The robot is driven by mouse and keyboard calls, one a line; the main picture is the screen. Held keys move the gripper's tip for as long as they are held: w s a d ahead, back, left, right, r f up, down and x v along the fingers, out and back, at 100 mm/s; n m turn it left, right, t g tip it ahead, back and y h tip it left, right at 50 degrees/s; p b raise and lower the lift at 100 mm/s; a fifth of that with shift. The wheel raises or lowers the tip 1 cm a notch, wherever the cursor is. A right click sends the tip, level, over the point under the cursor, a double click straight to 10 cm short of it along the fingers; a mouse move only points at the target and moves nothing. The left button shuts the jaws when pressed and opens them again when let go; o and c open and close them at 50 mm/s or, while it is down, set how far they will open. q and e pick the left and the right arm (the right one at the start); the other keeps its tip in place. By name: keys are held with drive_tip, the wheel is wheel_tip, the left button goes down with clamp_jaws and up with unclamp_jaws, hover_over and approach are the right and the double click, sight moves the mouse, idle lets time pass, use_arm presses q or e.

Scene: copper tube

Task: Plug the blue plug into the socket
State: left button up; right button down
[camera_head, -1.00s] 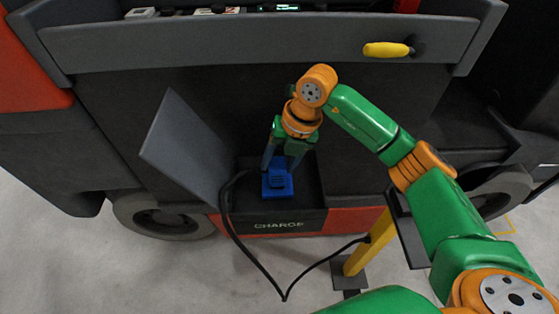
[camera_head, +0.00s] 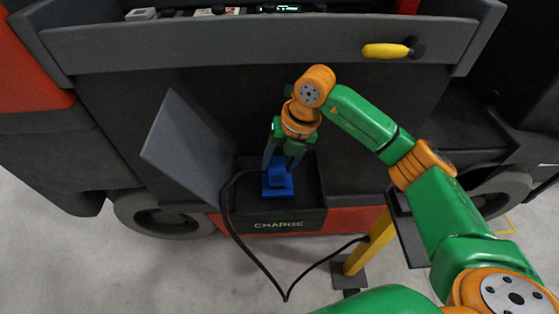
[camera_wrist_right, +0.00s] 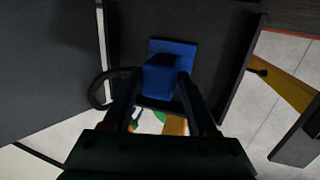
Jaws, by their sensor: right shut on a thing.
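The blue plug (camera_head: 279,176) is in the dark charge recess of the vehicle, with a black cable running from it. In the head view it meets the blue socket (camera_head: 277,191), whose flat base shows below it. My right gripper (camera_head: 284,166) is shut on the plug from above. In the right wrist view the gripper's two fingers (camera_wrist_right: 156,97) flank the blue plug (camera_wrist_right: 160,76), and the blue socket plate (camera_wrist_right: 172,48) shows behind it. I cannot tell how deep the plug sits, as the contact is hidden. My left gripper is not in view.
A grey flap (camera_head: 188,150) stands open left of the recess. The recess front is marked CHARGE (camera_head: 279,224). The black cable (camera_head: 246,248) loops down to a yellow post (camera_head: 369,243) at the right. A yellow handle (camera_head: 386,51) juts out above.

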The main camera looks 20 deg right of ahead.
drive_tip(key=shift+s+f+b, duration=0.1)
drive_tip(key=shift+f+b, duration=0.5)
drive_tip(key=shift+f, duration=0.15)
drive_tip(key=shift+c, duration=2)
unclamp_jaws()
drive_tip(key=o, duration=0.3)
drive_tip(key=shift+d, duration=0.1)
drive_tip(key=v, duration=0.7)
